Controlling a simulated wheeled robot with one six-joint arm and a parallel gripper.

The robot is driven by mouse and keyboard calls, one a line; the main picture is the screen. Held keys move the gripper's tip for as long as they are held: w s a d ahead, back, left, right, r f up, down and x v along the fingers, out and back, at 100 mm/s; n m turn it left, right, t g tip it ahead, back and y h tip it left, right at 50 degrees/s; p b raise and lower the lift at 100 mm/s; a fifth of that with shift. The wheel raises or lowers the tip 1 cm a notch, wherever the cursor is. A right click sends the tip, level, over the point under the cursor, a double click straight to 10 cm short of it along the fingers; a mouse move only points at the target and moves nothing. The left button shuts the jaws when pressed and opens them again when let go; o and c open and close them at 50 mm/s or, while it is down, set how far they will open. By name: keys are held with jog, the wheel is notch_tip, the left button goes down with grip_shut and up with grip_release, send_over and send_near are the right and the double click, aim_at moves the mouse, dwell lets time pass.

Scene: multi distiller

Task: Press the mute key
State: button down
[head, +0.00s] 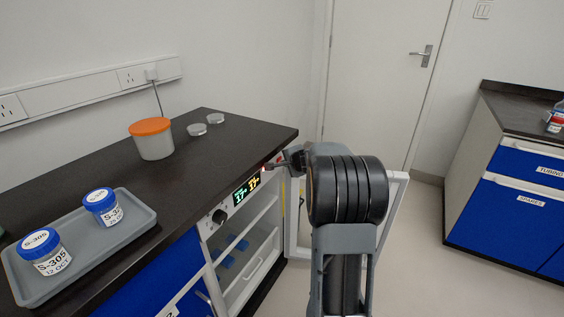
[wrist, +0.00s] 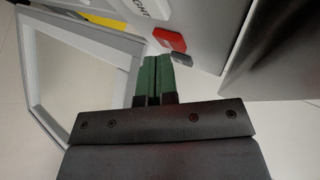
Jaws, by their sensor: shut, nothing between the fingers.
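The incubator's control panel, with a lit display (head: 246,190) and a black knob (head: 219,216), is on the cabinet front under the bench top. My gripper (head: 276,164) is at the panel's right end, beside a small red glow. In the wrist view my gripper (wrist: 158,60) is shut and empty, its green fingertips just below a red key (wrist: 170,40) and left of a dark grey key (wrist: 181,59). I cannot tell whether the fingertips touch either key. No lettering shows on these keys, so which is the mute key cannot be read.
The cabinet's framed door (head: 397,217) hangs open, close to my arm; its frame also shows in the wrist view (wrist: 100,38). On the bench (head: 170,185) are an orange-lidded tub (head: 154,144), small dishes and a grey tray (head: 136,232) with two blue-capped jars.

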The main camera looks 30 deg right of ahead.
jog(key=shift+w+a+r, duration=0.3)
jog(key=shift+w+r, duration=0.1)
jog(key=shift+r, duration=0.05)
dwell(0.6)
jog(key=shift+s+f+b, duration=0.1)
jog(key=shift+f+b, duration=0.1)
jog(key=shift+b, duration=0.2)
jog(key=shift+s+d, duration=0.1)
jog(key=shift+d, duration=0.05)
dwell(0.3)
jog(key=s+d+b, duration=0.1)
jog(key=s, duration=0.2)
jog(key=s+d+b, duration=0.1)
jog(key=shift+s+d+f+b, duration=0.25)
jog(key=shift+s+d+b, duration=0.05)
jog(key=shift+s+b, duration=0.1)
